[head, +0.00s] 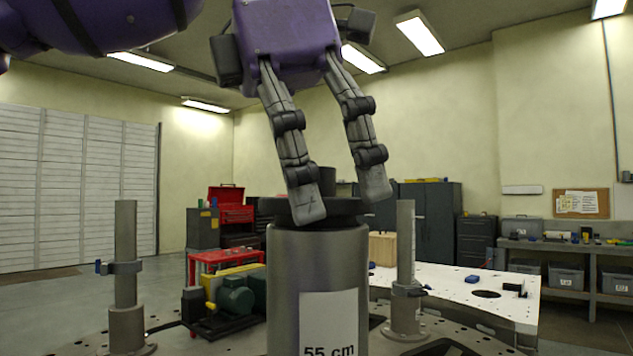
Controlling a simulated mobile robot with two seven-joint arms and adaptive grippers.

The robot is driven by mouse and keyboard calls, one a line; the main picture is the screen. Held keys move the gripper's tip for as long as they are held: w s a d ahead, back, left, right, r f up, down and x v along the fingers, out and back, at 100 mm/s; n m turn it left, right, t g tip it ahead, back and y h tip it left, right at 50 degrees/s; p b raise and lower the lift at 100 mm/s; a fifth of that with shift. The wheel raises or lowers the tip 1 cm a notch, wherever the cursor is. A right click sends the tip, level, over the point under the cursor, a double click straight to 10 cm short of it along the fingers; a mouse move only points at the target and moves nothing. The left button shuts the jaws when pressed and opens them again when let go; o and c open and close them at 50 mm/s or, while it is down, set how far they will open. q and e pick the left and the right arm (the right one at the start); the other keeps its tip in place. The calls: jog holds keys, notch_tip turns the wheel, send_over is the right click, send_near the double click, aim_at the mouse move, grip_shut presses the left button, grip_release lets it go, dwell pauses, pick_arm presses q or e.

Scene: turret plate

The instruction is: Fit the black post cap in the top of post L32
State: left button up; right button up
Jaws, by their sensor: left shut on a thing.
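A thick grey post (318,265) stands upright in the middle, with a white label reading "55 cm". No post number shows. The black post cap (345,207) is at the top of this post, a wide flat disc with a short upright knob. My left gripper (342,198) comes down from above and is shut on the cap, one finger on each side of the knob. The near finger hides part of the disc. My right gripper is not in view.
Thinner grey posts with clamps stand left (125,255) and right (405,250) on the perforated plate (450,335). A white table (460,290) lies behind at right.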

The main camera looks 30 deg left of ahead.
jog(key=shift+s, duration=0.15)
pick_arm(q)
jog(key=shift+d, duration=0.1)
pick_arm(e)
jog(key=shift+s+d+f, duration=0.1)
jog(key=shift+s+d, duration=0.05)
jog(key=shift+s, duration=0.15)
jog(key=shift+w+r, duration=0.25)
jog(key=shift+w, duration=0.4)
pick_arm(q)
jog(key=shift+f, duration=0.1)
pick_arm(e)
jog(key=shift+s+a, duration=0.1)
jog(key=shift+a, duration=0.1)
pick_arm(q)
jog(key=shift+f, duration=0.4)
jog(key=o, duration=1)
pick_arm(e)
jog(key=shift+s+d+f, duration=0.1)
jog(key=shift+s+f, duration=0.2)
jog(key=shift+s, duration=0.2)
